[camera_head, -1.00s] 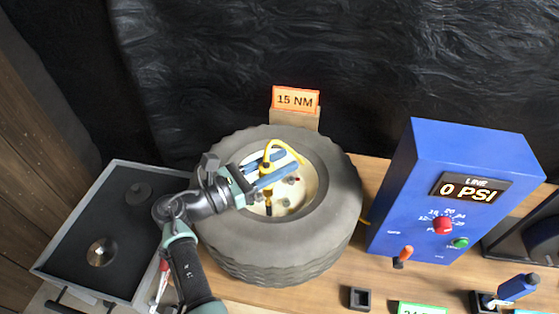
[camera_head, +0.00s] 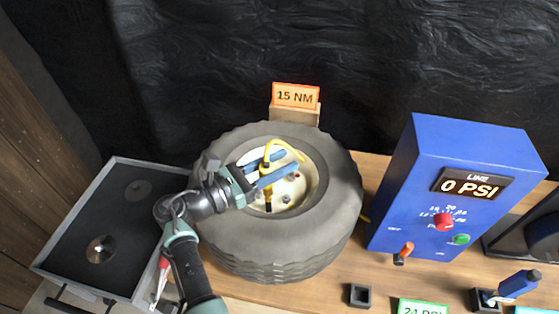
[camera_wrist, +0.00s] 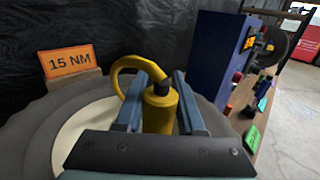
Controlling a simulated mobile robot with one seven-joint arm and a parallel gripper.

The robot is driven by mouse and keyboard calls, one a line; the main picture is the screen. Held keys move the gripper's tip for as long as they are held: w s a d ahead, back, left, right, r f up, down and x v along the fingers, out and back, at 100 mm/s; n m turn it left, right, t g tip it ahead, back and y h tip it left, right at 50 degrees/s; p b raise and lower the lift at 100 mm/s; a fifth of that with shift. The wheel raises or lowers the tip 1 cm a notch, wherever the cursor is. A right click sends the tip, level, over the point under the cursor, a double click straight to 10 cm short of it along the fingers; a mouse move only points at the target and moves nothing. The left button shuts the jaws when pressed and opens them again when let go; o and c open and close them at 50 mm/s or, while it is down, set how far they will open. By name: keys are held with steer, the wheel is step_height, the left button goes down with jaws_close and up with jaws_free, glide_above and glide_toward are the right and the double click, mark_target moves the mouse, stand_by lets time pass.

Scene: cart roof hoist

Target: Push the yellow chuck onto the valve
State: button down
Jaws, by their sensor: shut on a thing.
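The yellow chuck (camera_wrist: 159,108) is upright between the blue fingers of my gripper (camera_wrist: 158,100) in the wrist view. My gripper (camera_head: 271,168) is shut on it over the wheel hub in the head view. A yellow hose (camera_wrist: 125,72) curves off the chuck's upper end. In the head view a dark stem-like piece (camera_head: 268,202) shows below the chuck, inside the pale rim (camera_head: 310,188) of the black tire (camera_head: 338,225). The valve is not clearly visible, and I cannot tell whether the chuck touches it.
A blue box (camera_head: 470,150) reading LINE 0 PSI, with a red knob (camera_head: 443,222), stands right of the tire. A grey tray (camera_head: 75,225) lies to the left. A 15 NM sign (camera_head: 296,95) stands behind. A small black square holder (camera_head: 360,296) sits in front.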

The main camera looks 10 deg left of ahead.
steer(key=shift+f+b, duration=0.75)
steer(key=shift+f, duration=0.45)
steer(key=shift+c, duration=2.2)
jaws_free()
steer(key=b+v, duration=0.1)
steer(key=v, duration=1.2)
